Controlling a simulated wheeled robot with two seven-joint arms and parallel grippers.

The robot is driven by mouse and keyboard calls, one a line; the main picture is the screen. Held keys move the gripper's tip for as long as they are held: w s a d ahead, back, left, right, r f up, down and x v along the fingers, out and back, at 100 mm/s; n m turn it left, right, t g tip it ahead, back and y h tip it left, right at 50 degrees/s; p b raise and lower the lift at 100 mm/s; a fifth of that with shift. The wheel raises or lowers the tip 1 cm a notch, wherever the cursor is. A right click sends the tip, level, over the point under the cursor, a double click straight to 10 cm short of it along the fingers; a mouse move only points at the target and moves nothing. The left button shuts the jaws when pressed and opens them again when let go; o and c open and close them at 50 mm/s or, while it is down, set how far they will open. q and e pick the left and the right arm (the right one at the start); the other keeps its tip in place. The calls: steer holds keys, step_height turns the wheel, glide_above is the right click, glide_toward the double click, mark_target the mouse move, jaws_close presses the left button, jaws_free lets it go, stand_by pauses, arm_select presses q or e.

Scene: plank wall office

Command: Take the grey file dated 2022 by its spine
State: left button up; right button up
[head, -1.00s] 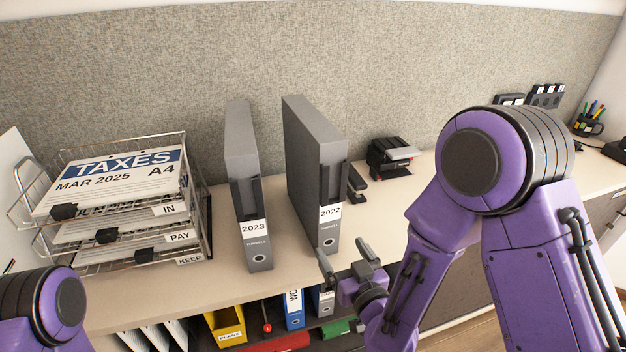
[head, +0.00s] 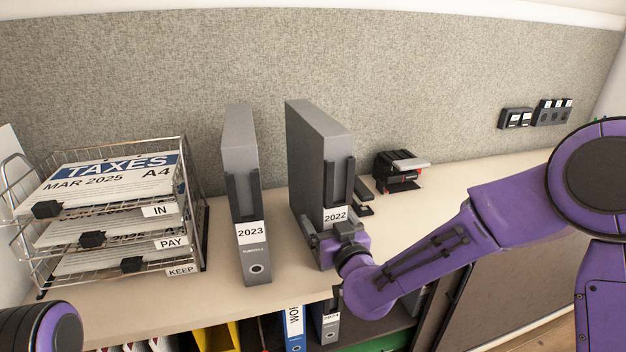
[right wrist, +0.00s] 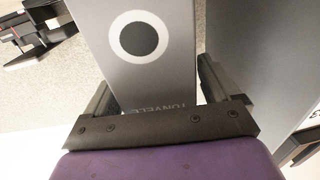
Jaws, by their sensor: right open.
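The grey file dated 2022 (head: 322,150) stands upright on the desk, its labelled spine facing me. My right gripper (head: 331,236) is at the lower part of that spine, just under the 2022 label. In the right wrist view the spine (right wrist: 165,70), with its ringed finger hole, lies between the two open fingers of the right gripper (right wrist: 155,95), one on each side. I cannot tell whether the fingers touch it. In the head view the gripper covers the hole. My left gripper is out of view; only part of the left arm shows at bottom left.
The grey 2023 file (head: 242,185) stands to the left with a gap between. A wire tray stack (head: 190,215) with papers is further left. A stapler (head: 362,190) and a black hole punch (head: 397,168) lie to the right. A shelf with files is below the desk.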

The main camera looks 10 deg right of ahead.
steer(key=shift+w, duration=0.35)
steer(key=c, duration=1.4)
steer(key=shift+r, duration=0.15)
